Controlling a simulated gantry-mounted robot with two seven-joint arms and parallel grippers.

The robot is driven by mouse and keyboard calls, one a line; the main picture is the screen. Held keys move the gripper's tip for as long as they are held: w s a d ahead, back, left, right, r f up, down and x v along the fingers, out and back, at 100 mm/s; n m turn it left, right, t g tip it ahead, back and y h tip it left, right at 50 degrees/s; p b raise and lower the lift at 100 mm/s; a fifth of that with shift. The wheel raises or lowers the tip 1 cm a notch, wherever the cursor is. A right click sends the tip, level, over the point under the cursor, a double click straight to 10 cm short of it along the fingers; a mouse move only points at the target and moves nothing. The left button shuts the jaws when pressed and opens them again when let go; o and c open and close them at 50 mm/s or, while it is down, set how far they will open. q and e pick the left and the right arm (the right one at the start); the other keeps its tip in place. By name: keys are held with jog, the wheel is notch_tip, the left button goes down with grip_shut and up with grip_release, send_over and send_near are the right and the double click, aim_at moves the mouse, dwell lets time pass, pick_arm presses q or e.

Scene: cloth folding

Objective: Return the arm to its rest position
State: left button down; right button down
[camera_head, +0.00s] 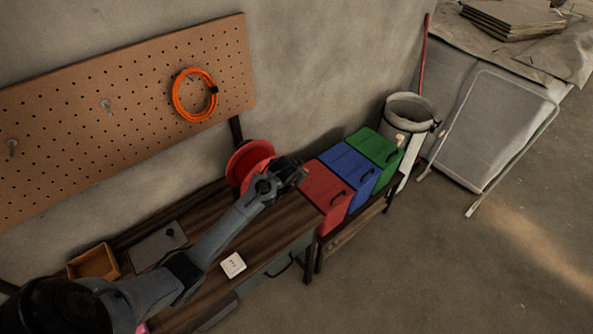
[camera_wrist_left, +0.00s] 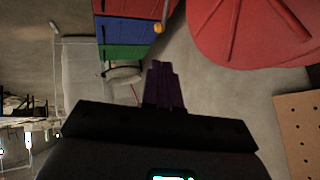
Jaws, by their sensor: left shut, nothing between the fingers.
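My left arm reaches in from the lower left in the head view, over the wooden workbench (camera_head: 290,222). Its left gripper (camera_head: 300,174) is in front of the red reel (camera_head: 247,163) and near the red box (camera_head: 325,187). I cannot tell whether it touches either. In the left wrist view the left gripper (camera_wrist_left: 163,85) has its fingers together with nothing between them. The red reel (camera_wrist_left: 255,30) fills the upper right there. No cloth is clearly visible; a small pink patch (camera_head: 142,328) shows at the bottom edge. My right gripper is not in view.
Blue (camera_head: 352,168) and green (camera_head: 376,150) boxes stand beside the red one. A white bin (camera_head: 408,112) is behind them. A pegboard (camera_head: 125,110) holds an orange cable coil (camera_head: 178,97). A wooden tray (camera_head: 93,262) and a white switch plate (camera_head: 233,265) lie on the bench. Floor at right is open.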

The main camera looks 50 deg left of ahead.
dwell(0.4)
pick_arm(q)
jog(key=s+d+f+g+p, duration=0.2)
jog(key=s+d+f+p, duration=0.15)
jog(key=s+f, duration=0.6)
jog(key=s+d+r+m+g+h+p, duration=0.1)
jog(key=s+d+r+m+h+p, duration=0.15)
jog(key=s+d, duration=1.1)
jog(key=s+d+r+h+p, duration=0.1)
jog(key=s+d+r, duration=0.3)
jog(key=r, duration=0.4)
jog(key=s+d+r+h+p, duration=0.1)
jog(key=s+d+r, duration=0.4)
jog(key=r, duration=0.2)
jog(key=shift+s+d+r, duration=0.15)
jog(key=shift+s+r, duration=0.2)
jog(key=shift+r, duration=0.05)
